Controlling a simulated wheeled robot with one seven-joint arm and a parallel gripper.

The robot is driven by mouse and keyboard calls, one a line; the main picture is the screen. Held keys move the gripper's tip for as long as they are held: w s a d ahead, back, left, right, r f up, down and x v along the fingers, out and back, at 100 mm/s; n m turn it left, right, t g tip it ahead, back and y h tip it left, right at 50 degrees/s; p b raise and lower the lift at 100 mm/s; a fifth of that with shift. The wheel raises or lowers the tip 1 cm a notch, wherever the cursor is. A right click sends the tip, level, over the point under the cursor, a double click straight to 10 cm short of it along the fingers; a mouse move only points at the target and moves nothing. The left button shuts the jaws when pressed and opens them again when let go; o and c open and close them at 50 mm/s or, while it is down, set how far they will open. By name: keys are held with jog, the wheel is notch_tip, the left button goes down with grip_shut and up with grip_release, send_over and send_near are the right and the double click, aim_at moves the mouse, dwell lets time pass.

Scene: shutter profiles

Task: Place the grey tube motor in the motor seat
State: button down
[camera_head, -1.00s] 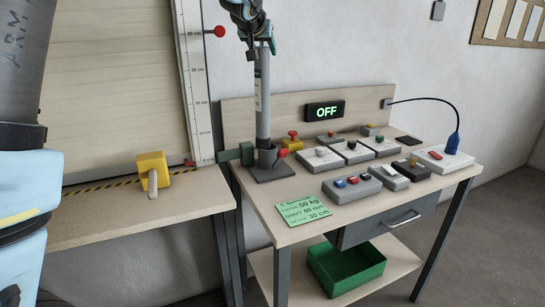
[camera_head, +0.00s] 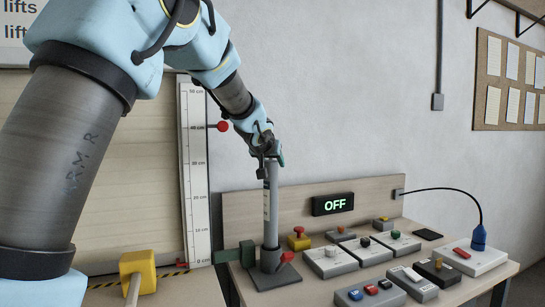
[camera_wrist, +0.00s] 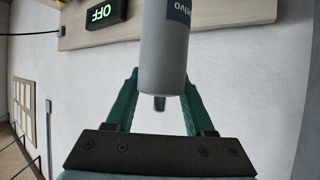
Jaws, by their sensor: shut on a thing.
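The grey tube motor (camera_head: 270,208) stands upright, with a label on its upper part. Its lower end meets the grey motor seat (camera_head: 268,276), a base plate with a short collar; how deep it sits inside cannot be seen. My gripper (camera_head: 268,158) is at the tube's top end, shut on it from above. In the wrist view, the tube motor (camera_wrist: 164,55) lies between my green fingers (camera_wrist: 160,82), with its small end stub facing the palm. A red knob (camera_head: 287,257) sits at the right of the seat.
A green block (camera_head: 248,254) is left of the seat. A yellow switch with a red button (camera_head: 299,239) and several control boxes (camera_head: 330,261) stand to the right. The OFF display (camera_head: 333,204) is behind. A shutter with a scale (camera_head: 196,170) stands at left.

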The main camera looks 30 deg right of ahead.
jog(key=shift+f+b, duration=0.35)
jog(key=shift+f, duration=1.55)
jog(key=shift+c, duration=1.3)
grip_release()
jog(key=shift+f, duration=0.15)
jog(key=b+v, duration=0.4)
jog(key=v, duration=0.6)
jog(key=shift+s+a+b, duration=0.25)
jog(key=shift+s+b, duration=0.05)
jog(key=shift+s, duration=0.05)
jog(key=shift+s+a+r, duration=0.35)
jog(key=shift+a+r, duration=0.05)
jog(key=shift+r, duration=0.05)
